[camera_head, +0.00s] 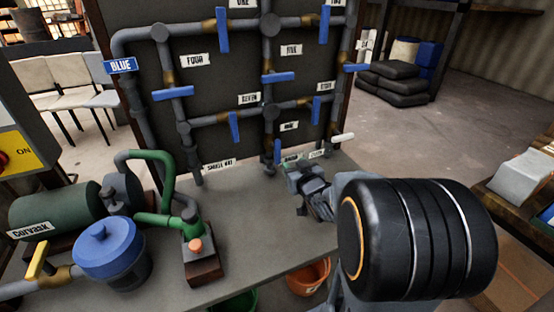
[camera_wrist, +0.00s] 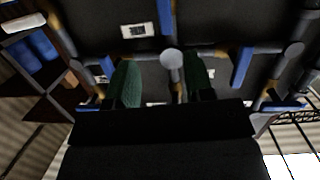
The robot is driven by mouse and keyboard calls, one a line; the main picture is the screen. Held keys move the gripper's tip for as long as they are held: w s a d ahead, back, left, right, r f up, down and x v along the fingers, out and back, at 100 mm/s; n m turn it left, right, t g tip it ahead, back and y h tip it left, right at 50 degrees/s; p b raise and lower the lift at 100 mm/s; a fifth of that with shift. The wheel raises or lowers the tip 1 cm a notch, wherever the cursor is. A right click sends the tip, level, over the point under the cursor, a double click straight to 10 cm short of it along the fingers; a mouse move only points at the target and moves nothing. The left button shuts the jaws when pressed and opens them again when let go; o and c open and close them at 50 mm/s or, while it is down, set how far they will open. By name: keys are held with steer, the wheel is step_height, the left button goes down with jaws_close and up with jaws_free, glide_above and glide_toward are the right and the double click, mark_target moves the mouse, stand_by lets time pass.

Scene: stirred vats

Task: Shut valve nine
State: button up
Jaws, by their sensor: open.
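Valve nine's blue handle (camera_head: 277,150) is low on the middle pipe of the board and hangs upright, in line with that pipe. Its small label (camera_head: 289,126) is just above right and hard to read. In the wrist view, which looks upside down, the likely same blue handle (camera_wrist: 165,15) is at the top edge beside a label (camera_wrist: 139,30). My gripper (camera_head: 296,164) is in front of the board, below and right of the handle. Its green fingers (camera_wrist: 162,82) are apart with a pipe joint seen between them. They appear clear of the handle.
Other blue valve handles are close by, such as seven (camera_head: 234,126) and eight (camera_head: 317,107). A white handle (camera_head: 343,138) is to the right. A green-piped pump (camera_head: 198,245) and a blue-lidded vessel (camera_head: 110,250) stand on the bench (camera_head: 245,222) at left.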

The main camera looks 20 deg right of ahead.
mark_target(279, 147)
steer(key=shift+n+t+y, duration=0.3)
steer(key=shift+t+y, duration=0.4)
steer(key=shift+t, duration=0.2)
steer(key=w, duration=0.4)
steer(key=w+f+b, duration=0.1)
steer(key=w, duration=0.8)
steer(key=shift+w+d+f+b, duration=0.2)
steer(key=shift+w+d+b, duration=0.1)
steer(key=shift+w, duration=0.1)
jaws_close()
